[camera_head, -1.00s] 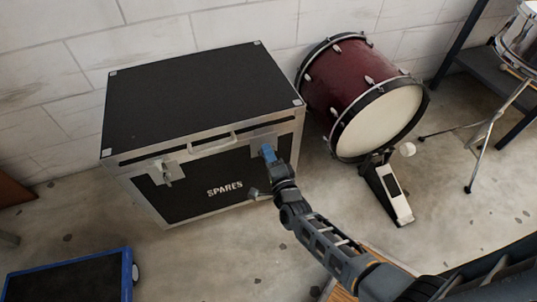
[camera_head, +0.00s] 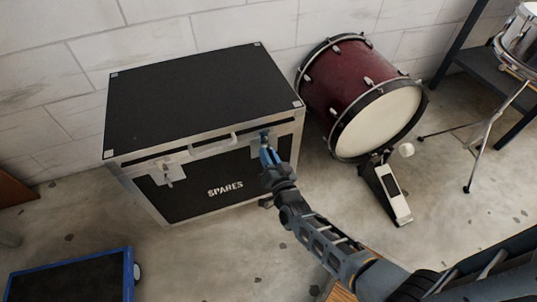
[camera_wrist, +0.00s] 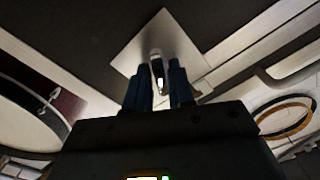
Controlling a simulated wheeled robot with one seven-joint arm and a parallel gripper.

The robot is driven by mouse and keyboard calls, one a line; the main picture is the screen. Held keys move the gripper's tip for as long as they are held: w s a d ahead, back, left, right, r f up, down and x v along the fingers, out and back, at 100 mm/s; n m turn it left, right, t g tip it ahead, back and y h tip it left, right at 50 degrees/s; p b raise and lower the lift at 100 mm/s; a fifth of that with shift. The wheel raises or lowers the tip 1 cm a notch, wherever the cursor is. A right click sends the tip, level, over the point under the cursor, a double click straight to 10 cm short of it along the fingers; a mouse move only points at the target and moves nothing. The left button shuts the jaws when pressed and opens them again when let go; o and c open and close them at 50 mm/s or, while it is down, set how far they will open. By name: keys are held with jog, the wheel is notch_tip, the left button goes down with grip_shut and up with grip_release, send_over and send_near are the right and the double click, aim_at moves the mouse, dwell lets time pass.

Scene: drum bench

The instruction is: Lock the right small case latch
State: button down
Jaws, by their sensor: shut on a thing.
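The black case (camera_head: 190,95) with metal edges and the word SPARES stands on the floor, lid down. Its right latch (camera_head: 264,136) sits on a metal plate (camera_head: 258,145) on the front, near the right corner. My gripper (camera_head: 267,154) is at this latch, with its blue fingers pointing up toward it. In the wrist view the fingers (camera_wrist: 160,88) stand on both sides of the small latch piece (camera_wrist: 156,64), shut on it. The fingers hide part of the latch. The left latch (camera_head: 166,173) is on the front at the left.
A handle (camera_head: 213,146) lies between the latches. A red bass drum (camera_head: 355,90) with a pedal (camera_head: 388,190) stands right of the case. A blue-edged platform (camera_head: 70,275) is at the lower left. A brick wall is behind; floor in front is partly clear.

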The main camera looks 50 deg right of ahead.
jog(key=n+p, duration=0.1)
jog(key=n, duration=0.5)
jog(key=shift+n, duration=0.3)
dwell(0.5)
jog(key=c, duration=1.2)
grip_release()
jog(key=shift+o, duration=0.2)
jog(key=p+v, duration=0.1)
jog(key=v, duration=0.6)
jog(key=shift+s+a, duration=0.25)
jog(key=shift+s, duration=0.05)
